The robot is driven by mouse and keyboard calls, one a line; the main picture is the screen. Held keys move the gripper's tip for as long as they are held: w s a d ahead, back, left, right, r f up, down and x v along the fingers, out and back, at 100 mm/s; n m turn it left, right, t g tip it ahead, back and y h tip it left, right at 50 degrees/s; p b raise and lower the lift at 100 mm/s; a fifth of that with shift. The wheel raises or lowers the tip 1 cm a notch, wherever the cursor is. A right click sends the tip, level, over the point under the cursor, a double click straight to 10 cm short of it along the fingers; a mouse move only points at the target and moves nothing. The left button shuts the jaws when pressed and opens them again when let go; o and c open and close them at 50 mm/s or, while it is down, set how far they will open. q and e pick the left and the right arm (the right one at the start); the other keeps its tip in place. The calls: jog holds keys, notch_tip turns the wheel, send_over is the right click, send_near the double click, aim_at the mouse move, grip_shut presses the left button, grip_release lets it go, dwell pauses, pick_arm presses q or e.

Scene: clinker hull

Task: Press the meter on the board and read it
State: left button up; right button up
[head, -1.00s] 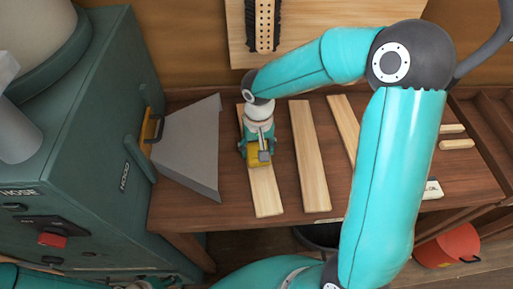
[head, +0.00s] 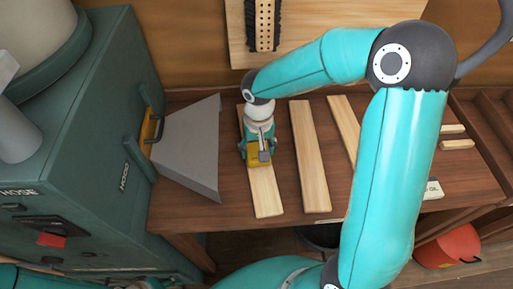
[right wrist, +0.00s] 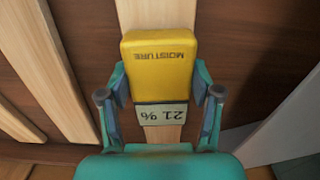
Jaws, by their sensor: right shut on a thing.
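The yellow moisture meter (head: 254,160) is held in my right gripper (head: 258,152), over the leftmost pale board (head: 266,195) on the bench. In the right wrist view the meter (right wrist: 158,62) sits between the two fingers, marked MOISTURE. Its display (right wrist: 160,115) appears upside down and reads 21 %. The board (right wrist: 150,14) runs behind the meter. The meter's far end is hidden, so I cannot see the contact with the wood itself. My left gripper is not in view.
Two more boards (head: 310,160) (head: 344,125) lie to the right on the brown bench (head: 230,190). A grey hood (head: 190,148) on a green machine (head: 75,150) stands close on the left. A red bucket (head: 450,246) is at lower right.

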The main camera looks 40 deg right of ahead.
aim_at(257, 148)
jog(key=shift+s, duration=0.1)
dwell(0.4)
notch_tip(257, 148, up, 8)
jog(key=p, duration=0.5)
jog(key=shift+p, duration=0.3)
jog(key=shift+f, duration=0.1)
dwell(0.6)
